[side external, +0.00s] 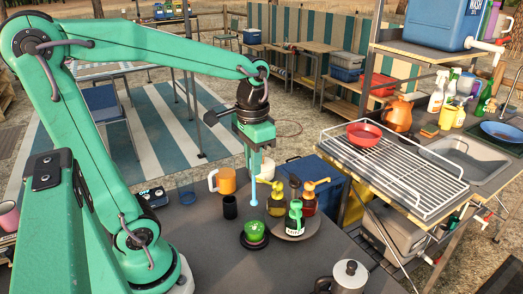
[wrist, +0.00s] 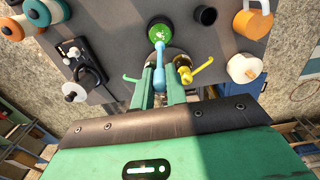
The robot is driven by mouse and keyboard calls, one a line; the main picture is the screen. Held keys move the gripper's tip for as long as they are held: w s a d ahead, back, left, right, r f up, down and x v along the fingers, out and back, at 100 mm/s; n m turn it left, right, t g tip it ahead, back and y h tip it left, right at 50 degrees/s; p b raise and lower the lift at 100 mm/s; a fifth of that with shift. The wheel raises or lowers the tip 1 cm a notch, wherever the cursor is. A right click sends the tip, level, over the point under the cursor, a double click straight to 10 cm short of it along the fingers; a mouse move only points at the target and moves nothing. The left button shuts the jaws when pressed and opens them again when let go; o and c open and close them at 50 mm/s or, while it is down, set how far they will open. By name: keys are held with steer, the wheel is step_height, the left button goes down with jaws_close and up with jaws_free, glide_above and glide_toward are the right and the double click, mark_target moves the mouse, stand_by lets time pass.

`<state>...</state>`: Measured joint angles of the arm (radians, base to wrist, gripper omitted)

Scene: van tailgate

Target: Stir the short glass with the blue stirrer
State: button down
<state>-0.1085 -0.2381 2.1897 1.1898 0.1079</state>
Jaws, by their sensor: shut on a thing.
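My gripper (side external: 256,165) points down above the dark tabletop, its fingers closed on the blue stirrer (side external: 253,190). The stirrer hangs roughly upright from the fingers; its lower end appears above the table. It also shows between the fingers in the wrist view (wrist: 160,65).
A green-topped object (side external: 254,230) sits in front of the stirrer. A round tray (side external: 312,225) holds several bottles close on the right. A black cup (side external: 230,207) and an orange mug (side external: 225,181) stand to the left.

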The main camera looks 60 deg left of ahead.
mark_target(255, 200)
steer(key=shift+f, duration=5.6)
steer(key=shift+w, duration=0.15)
